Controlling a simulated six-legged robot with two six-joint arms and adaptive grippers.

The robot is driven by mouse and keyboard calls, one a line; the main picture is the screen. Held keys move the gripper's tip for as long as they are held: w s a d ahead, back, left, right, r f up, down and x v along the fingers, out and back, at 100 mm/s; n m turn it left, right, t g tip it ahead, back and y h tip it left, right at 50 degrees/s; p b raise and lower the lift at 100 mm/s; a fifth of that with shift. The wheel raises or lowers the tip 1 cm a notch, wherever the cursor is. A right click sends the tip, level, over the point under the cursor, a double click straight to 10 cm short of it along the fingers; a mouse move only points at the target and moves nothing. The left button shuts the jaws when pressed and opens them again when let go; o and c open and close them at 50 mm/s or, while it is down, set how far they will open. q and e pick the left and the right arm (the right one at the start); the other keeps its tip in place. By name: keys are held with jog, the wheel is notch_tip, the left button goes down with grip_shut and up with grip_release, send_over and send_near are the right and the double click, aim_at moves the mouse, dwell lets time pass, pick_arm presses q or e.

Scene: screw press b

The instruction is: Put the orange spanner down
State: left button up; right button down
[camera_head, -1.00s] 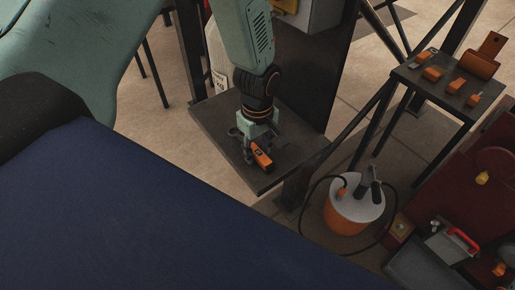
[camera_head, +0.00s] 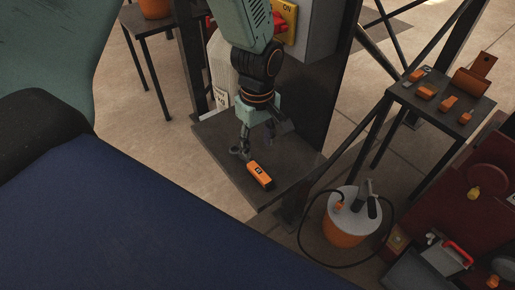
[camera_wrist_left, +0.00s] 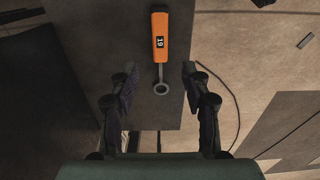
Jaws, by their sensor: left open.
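The orange spanner (camera_head: 260,176) lies on the dark shelf plate (camera_head: 225,132) in the head view, its grey ring end towards the left. In the left wrist view the spanner (camera_wrist_left: 160,42) shows an orange handle marked 19 and a grey ring end pointing at my gripper. My left gripper (camera_head: 259,143) is above the plate, just behind the spanner and apart from it. In the left wrist view its fingers (camera_wrist_left: 160,75) are spread wide with nothing between them but the view of the ring end beyond. My right gripper is not in view.
A dark upright panel (camera_head: 315,100) stands right behind the plate. A white-topped orange bucket (camera_head: 345,215) with a black hose is on the floor to the right. A small table (camera_head: 425,92) with several orange items stands at the right. A blue surface (camera_head: 120,220) fills the lower left.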

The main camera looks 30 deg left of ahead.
pick_arm(q)
jog(key=s+f+m, duration=0.6)
jog(key=s+f, duration=0.1)
jog(key=s, duration=0.5)
jog(key=s+d+f+m, duration=0.1)
jog(key=s+f+m, duration=0.6)
jog(key=s, duration=0.6)
jog(key=shift+d+f, duration=0.15)
jog(key=shift+f, duration=0.6)
jog(key=shift+s, duration=0.1)
